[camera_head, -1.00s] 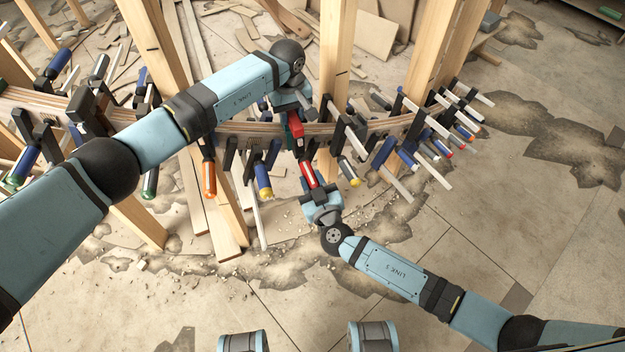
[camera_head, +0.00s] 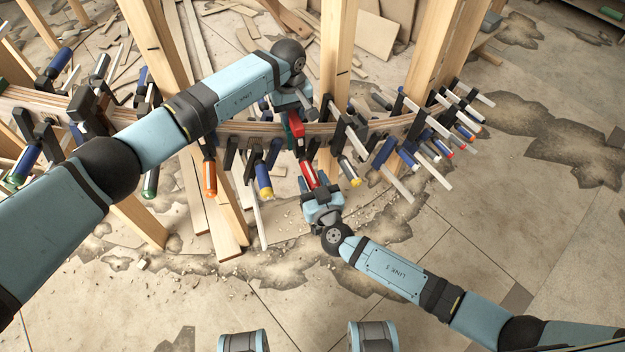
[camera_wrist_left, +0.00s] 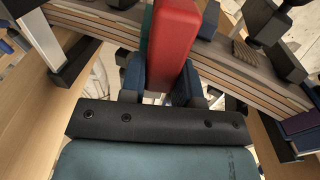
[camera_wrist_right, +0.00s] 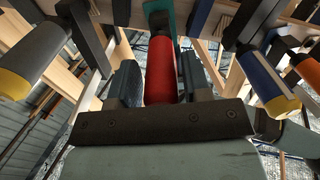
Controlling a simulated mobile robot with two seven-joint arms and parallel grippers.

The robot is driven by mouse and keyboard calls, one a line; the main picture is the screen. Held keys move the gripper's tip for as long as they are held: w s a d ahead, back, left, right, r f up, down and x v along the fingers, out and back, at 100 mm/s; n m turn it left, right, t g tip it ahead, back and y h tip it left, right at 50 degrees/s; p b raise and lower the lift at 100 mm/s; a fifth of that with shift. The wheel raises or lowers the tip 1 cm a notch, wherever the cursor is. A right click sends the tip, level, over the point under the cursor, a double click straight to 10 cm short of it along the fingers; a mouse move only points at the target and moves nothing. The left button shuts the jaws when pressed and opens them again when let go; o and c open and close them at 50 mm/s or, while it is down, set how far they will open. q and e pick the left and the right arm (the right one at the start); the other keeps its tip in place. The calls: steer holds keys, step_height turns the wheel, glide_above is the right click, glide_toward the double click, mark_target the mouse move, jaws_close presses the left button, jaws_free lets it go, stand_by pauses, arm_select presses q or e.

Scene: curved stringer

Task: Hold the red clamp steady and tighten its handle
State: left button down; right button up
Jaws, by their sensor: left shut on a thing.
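The red clamp (camera_head: 296,130) sits on the curved laminated wood strip (camera_head: 250,129), its red handle (camera_head: 308,174) hanging below. My left gripper (camera_head: 291,112) is at the clamp's upper part from above. In the left wrist view its fingers are shut on the red clamp body (camera_wrist_left: 172,45). My right gripper (camera_head: 322,184) is at the handle's lower end. In the right wrist view the red handle (camera_wrist_right: 160,75) lies between its two fingers, which look spread, with narrow gaps at the sides. The left wrist hides part of the clamp's top.
Upright wooden posts (camera_head: 334,60) stand along the strip. The floor in front is open, with debris.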

mark_target(313, 178)
steer(key=shift+o, duration=0.7)
step_height(313, 178, up, 10)
steer(key=v, duration=1.3)
steer(key=shift+s, duration=0.15)
stand_by(0.4)
steer(key=shift+d, duration=0.1)
arm_select(q)
steer(key=shift+c, duration=1.4)
jaws_free()
